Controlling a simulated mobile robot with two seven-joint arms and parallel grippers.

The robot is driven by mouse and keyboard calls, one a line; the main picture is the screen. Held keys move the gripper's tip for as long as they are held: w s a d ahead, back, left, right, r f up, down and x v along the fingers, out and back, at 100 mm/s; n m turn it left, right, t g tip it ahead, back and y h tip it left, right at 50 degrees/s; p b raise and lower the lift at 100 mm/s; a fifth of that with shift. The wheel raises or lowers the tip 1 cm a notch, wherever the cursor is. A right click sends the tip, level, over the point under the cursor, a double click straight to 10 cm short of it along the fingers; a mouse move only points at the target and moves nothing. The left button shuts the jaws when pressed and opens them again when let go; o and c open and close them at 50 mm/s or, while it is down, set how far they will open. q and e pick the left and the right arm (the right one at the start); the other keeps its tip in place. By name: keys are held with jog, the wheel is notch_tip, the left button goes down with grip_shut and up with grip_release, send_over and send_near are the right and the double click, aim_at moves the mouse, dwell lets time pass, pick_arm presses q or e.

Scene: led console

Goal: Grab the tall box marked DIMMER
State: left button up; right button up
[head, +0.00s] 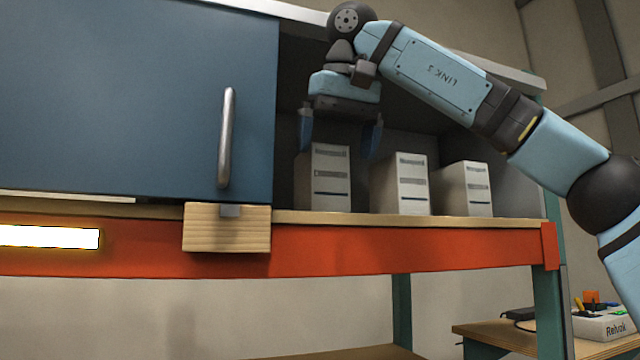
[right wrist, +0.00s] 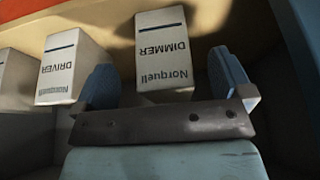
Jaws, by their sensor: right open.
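The tall white DIMMER box (head: 323,178) stands upright in the open part of the cabinet, the leftmost of three white boxes. In the right wrist view the DIMMER box (right wrist: 164,48) shows its name upside down. My right gripper (head: 339,138) is open, with its blue fingers pointing down near the top of this box. In the right wrist view the gripper (right wrist: 163,72) has one finger to each side of the box, and no grip on it shows. My left gripper is not in view.
A DRIVER box (right wrist: 74,66) stands beside it, the middle box (head: 400,184) in the head view. A third white box (head: 463,188) stands farther right. A blue door (head: 120,90) with a metal handle (head: 226,138) covers the left side. A wooden block (head: 227,232) sits at the shelf edge.

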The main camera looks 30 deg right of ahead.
aim_at(332, 169)
jog(key=x, duration=0.4)
jog(key=shift+w+d+f, duration=0.1)
jog(key=shift+w+f, duration=0.05)
jog(key=shift+w, duration=0.25)
jog(key=shift+s, duration=0.3)
jog(key=shift+c, duration=0.6)
jog(key=c, duration=1)
jog(key=shift+c, duration=0.2)
jog(key=shift+r, duration=0.25)
